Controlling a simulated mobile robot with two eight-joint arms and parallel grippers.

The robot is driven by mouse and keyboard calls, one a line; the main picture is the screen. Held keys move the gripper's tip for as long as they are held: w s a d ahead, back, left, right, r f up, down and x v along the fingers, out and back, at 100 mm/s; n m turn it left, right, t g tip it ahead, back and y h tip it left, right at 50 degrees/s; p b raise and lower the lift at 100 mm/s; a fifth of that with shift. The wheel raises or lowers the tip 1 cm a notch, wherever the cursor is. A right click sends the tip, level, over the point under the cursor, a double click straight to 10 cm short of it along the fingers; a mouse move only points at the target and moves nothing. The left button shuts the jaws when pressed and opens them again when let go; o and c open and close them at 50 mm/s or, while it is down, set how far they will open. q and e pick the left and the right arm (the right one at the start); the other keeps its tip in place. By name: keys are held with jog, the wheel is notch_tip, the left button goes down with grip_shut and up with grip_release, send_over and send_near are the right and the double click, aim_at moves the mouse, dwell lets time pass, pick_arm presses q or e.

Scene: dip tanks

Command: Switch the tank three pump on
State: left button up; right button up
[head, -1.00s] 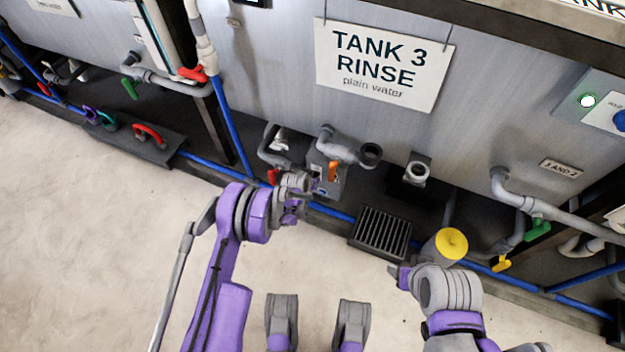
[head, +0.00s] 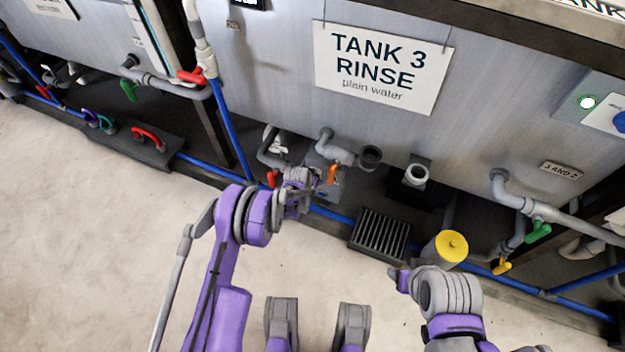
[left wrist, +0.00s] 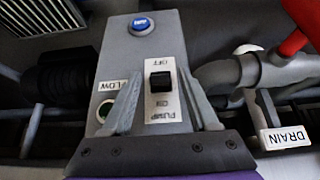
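The grey pump box (left wrist: 165,35) fills the middle of the left wrist view. Its black rocker switch (left wrist: 160,82) sits on a white plate marked PUMP, ON and OFF, which looks upside down. Which way the rocker is tipped I cannot tell. My left gripper (left wrist: 163,75) has its two fingers apart, one on each side of the switch plate, with nothing held. In the head view my left gripper (head: 312,180) is at the box (head: 332,192) below the TANK 3 RINSE sign (head: 383,65) and partly hides it. My right gripper (head: 398,276) is near the yellow-topped cylinder; its fingers are unclear.
A grate (head: 380,235) and the yellow-topped cylinder (head: 450,245) stand to the right. The floor in front is clear.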

pick_arm(q)
jog(key=shift+s, duration=0.1)
jog(key=p+v, duration=0.2)
jog(key=v, duration=0.8)
jog(key=shift+s+r, duration=0.2)
jog(key=shift+r, duration=0.15)
